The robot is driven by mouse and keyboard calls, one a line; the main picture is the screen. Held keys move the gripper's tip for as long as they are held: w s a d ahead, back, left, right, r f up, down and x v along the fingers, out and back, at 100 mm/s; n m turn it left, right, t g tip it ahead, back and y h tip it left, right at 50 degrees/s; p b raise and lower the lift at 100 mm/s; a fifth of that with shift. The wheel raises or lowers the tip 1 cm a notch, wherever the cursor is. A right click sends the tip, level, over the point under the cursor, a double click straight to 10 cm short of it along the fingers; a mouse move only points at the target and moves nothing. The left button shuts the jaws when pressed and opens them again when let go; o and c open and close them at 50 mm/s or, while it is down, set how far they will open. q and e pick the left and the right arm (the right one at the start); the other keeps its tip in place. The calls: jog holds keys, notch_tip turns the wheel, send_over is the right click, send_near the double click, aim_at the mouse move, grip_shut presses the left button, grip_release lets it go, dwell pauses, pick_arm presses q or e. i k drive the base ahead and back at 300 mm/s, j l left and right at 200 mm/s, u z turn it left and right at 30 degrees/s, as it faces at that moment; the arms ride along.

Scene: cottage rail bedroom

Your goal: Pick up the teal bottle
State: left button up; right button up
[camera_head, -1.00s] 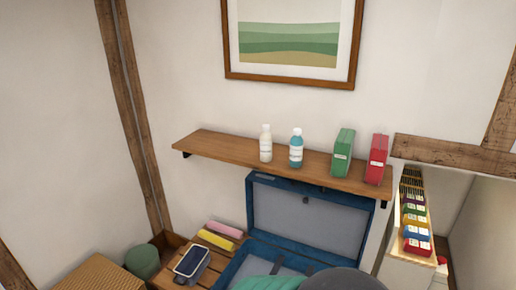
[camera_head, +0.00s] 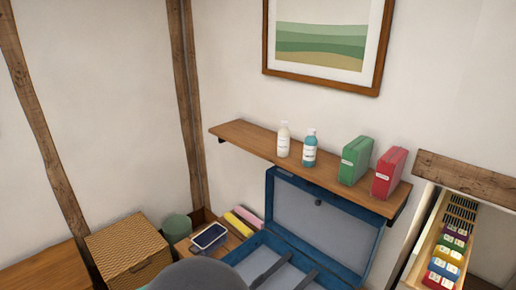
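The teal bottle (camera_head: 310,149) stands upright on the wooden wall shelf (camera_head: 240,136). It has a white label and a light cap. A white bottle (camera_head: 283,140) stands just left of it, with a small gap between them. Neither of my grippers shows in the head view, so nothing is seen touching the bottle. A grey rounded shape at the bottom edge, probably part of my own body, hides some of what lies below the shelf.
A green box (camera_head: 355,160) and a red box (camera_head: 389,173) stand right of the bottles. Below is an open blue suitcase (camera_head: 271,190) with its lid raised under the shelf. A wicker box (camera_head: 127,252) and green round container (camera_head: 177,228) stand left. A framed picture (camera_head: 266,40) hangs above.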

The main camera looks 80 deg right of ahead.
aim_at(311, 143)
jog(key=k+l, duration=0.25)
jog(key=k, duration=0.3)
jog(key=k+l, duration=0.2)
jog(key=k, duration=0.3)
